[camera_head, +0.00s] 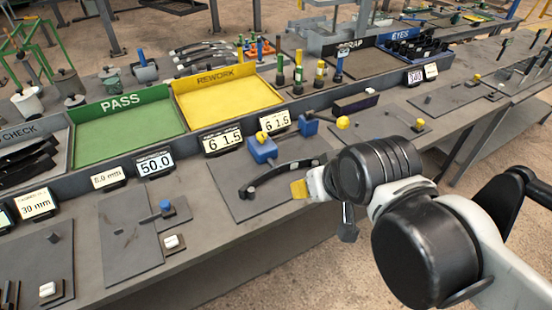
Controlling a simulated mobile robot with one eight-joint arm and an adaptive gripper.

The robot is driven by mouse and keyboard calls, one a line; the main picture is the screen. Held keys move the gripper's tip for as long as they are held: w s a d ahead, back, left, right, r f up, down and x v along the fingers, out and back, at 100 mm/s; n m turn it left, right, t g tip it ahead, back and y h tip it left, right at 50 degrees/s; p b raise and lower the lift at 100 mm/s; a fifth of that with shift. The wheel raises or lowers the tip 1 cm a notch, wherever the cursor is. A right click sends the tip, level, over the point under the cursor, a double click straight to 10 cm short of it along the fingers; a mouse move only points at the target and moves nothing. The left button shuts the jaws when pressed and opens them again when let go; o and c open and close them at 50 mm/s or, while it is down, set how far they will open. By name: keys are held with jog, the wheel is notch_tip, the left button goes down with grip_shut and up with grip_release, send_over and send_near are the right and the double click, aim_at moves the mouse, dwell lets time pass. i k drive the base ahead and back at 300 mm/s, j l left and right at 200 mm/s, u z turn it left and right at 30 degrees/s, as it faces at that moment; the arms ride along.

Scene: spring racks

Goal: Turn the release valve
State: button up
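No part is labelled as the release valve, and I cannot tell for sure which one it is. A blue block with a yellow knob (262,148) stands on a grey plate on the bench. A smaller blue block (309,125) is to its right, and a yellow ball knob (343,122) is further right. A dark curved leaf spring (281,178) lies on the plate below the blue block. My gripper (324,204) is at the lower right of the spring, seen partly from behind. A yellow tip and a dark finger show; their gap is unclear.
A green PASS tray (128,130) and a yellow REWORK tray (228,100) stand behind the bench's raised ledge. Small number displays (155,163) line that ledge. Plates with small knobs and blocks (130,240) lie at left. Open floor lies below the bench's front edge.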

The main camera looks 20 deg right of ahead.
aim_at(261, 136)
jog(key=i+l, duration=0.2)
jog(key=i, duration=0.25)
jog(key=i+l+z, duration=0.1)
jog(key=i, duration=0.35)
jog(key=l, duration=0.1)
